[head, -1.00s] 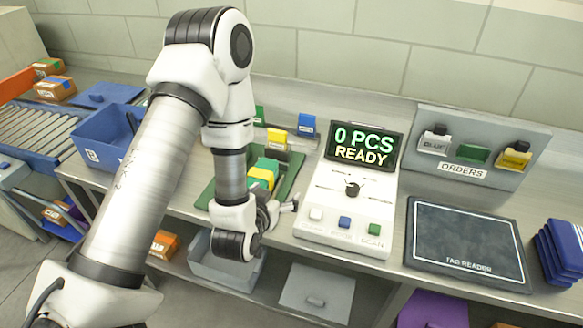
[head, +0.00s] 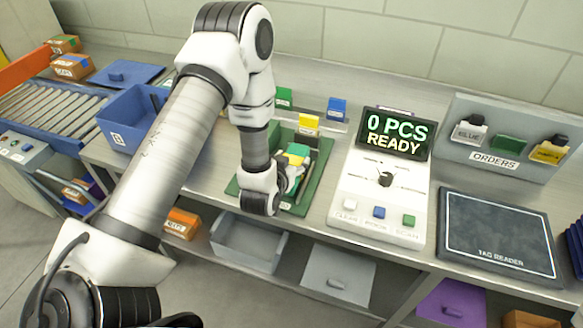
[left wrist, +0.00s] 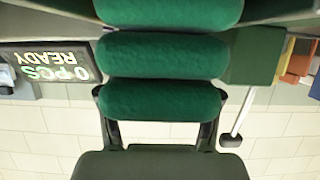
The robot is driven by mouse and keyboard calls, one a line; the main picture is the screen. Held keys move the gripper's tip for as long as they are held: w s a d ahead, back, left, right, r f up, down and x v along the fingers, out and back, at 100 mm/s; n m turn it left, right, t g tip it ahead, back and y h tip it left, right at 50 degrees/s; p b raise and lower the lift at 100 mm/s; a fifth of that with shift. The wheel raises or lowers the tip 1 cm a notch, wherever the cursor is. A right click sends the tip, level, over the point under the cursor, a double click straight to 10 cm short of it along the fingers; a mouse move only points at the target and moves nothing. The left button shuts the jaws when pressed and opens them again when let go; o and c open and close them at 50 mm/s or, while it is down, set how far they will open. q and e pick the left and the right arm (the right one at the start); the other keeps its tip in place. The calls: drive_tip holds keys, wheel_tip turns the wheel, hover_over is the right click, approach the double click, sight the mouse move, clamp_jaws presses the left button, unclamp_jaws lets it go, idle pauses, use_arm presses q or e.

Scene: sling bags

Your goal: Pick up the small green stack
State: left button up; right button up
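The green stack (left wrist: 160,98) fills the upper middle of the left wrist view as several soft, rounded green layers. In the head view a small green piece (head: 298,149) shows beside a yellow one (head: 294,159) on the green tray (head: 318,172), partly hidden by my arm. My left gripper (head: 287,181) is low at the tray, close against these pieces. In the left wrist view its two fingers (left wrist: 160,120) stand wide apart, with their tips hidden behind the nearest green layer. Contact with the stack cannot be made out. My right gripper is not in view.
The console (head: 382,190) reading "0 PCS READY" stands right of the tray. Beyond it are the tag reader pad (head: 498,232) and the orders rack (head: 490,165). A blue bin (head: 130,115) stands left of my arm. Yellow (head: 308,124) and blue (head: 336,108) markers stand behind the tray.

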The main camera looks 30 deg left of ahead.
sight(292, 161)
use_arm(q)
drive_tip(key=shift+d, duration=0.15)
drive_tip(key=c, duration=0.5)
wheel_tip(292, 161, up, 10)
drive_tip(key=shift+b, duration=0.7)
